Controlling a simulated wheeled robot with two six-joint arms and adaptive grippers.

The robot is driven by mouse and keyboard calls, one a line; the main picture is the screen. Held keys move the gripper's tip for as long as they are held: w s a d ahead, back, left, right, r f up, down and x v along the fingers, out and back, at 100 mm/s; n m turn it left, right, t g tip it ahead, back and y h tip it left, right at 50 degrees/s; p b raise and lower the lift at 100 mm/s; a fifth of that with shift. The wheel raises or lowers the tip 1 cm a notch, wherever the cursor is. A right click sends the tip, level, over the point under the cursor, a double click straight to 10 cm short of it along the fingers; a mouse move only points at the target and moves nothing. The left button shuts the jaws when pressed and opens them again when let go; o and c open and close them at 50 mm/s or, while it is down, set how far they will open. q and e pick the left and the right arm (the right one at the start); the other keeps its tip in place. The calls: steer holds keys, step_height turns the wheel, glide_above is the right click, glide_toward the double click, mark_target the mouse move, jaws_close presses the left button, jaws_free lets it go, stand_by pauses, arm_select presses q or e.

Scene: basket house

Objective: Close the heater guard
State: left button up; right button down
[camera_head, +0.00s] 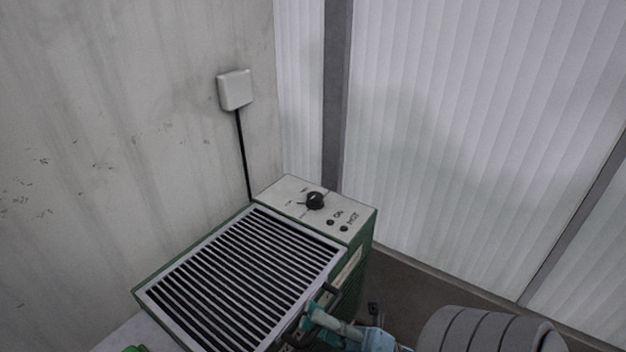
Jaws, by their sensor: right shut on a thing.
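The heater (361,218) is a green box with a pale control panel on top, standing in the corner. Its guard (336,257) is a light grey frame with dark slats. It lies over the top of the heater, and I cannot tell whether its edge is fully down. A dark handle (331,289) is at the guard's right edge. My right gripper (318,309), teal, comes in from the lower right and is shut on the handle, partly hiding it. My left gripper is not in view.
The panel has a black knob (314,200) and two small dark buttons. A white wall box (235,90) with a black cable is above the heater. A stained wall is at left, pale ribbed panels at right. Part of a green thing (135,349) shows at the bottom left.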

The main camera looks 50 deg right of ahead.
steer(key=shift+f+h, duration=0.3)
steer(key=c, duration=2)
jaws_free()
steer(key=shift+o, duration=0.2)
steer(key=shift+s+d, duration=0.1)
steer(key=v, duration=1.2)
steer(key=shift+f, duration=0.1)
